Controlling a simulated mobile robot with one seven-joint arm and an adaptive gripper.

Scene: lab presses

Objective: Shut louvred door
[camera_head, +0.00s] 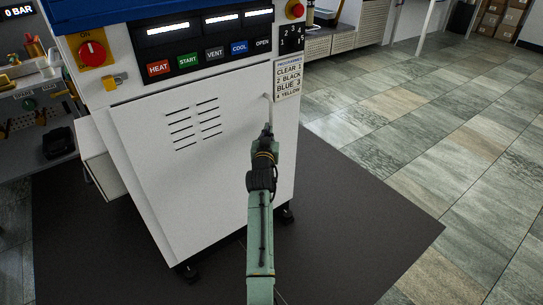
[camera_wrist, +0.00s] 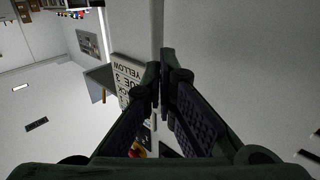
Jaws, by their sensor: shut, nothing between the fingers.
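The louvred door (camera_head: 215,165) is the white front panel of the press, with two columns of dark slots in its upper middle. Its right edge runs down beside my arm; I cannot tell whether a small gap remains there. A small light-coloured handle (camera_head: 267,97) sits near its upper right corner. My gripper (camera_head: 267,130) is in front of the door's right side, just below the handle. In the wrist view my gripper (camera_wrist: 162,78) has its fingertips together and empty, close to a pale upright strip. I cannot tell whether they touch it.
Above the door is a control panel with coloured buttons (camera_head: 210,56) and a red knob (camera_head: 92,52). A code sign (camera_head: 288,80) is at the right. A white drawer unit (camera_head: 100,165) stands left. The press stands on a dark mat (camera_head: 350,210); tiled floor (camera_head: 450,120) at right is clear.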

